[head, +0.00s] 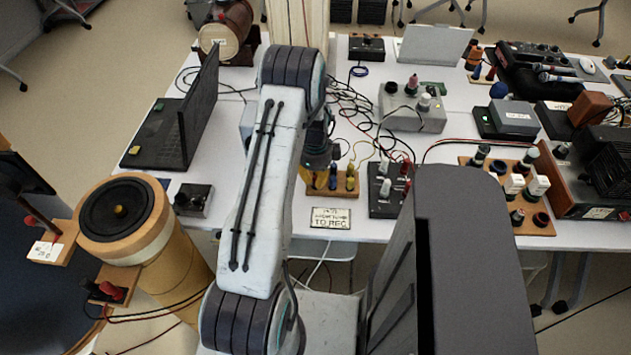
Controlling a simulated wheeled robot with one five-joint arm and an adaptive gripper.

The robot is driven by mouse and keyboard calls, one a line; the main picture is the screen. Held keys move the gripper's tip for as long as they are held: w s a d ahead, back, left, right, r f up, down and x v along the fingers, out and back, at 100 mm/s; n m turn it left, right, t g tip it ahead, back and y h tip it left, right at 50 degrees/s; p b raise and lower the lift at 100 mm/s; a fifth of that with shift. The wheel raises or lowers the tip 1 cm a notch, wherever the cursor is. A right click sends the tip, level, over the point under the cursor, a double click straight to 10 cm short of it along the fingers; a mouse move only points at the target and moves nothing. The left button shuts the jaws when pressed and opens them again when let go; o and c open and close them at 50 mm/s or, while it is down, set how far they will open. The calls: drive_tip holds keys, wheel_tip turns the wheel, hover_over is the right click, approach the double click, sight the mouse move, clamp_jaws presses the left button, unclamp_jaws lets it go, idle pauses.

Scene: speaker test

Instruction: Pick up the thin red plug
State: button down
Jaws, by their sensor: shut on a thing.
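My gripper (319,160) is low over the left part of a small wooden block (341,194) near the table's front edge. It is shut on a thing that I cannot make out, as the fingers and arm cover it. A blue plug (333,176) and a yellow plug (351,178) stand upright on this block, just right of the gripper. No thin red plug shows clearly at the jaws. A red plug (407,167) stands on a black box (383,193) further right. Whether it is the thin one I cannot tell.
An open laptop (155,132) and a small black box (193,199) are left of my arm. A label plate (330,218) lies in front of the block. Loose cables (352,108) run behind it. A wooden board (478,170) with several knobs is at the right.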

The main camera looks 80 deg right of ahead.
sight(317, 178)
idle(0.4)
drive_tip(key=shift+r, duration=0.5)
drive_tip(key=r, duration=0.2)
drive_tip(key=r+b, duration=0.1)
drive_tip(key=shift+s+a+r, duration=0.1)
drive_tip(key=shift+s+r, duration=0.1)
drive_tip(key=shift+s, duration=0.1)
drive_tip(key=s+a+r+b, duration=0.1)
drive_tip(key=s+a+r, duration=0.4)
drive_tip(key=s, duration=0.5)
drive_tip(key=shift+r+b, duration=0.4)
drive_tip(key=shift+r, duration=0.4)
drive_tip(key=shift+w+r, duration=0.1)
drive_tip(key=shift+r, duration=0.05)
wheel_tip(317, 178, up, 4)
drive_tip(key=p, duration=0.2)
drive_tip(key=shift+f+p, duration=0.2)
drive_tip(key=shift+p, duration=0.2)
drive_tip(key=shift+w, duration=0.1)
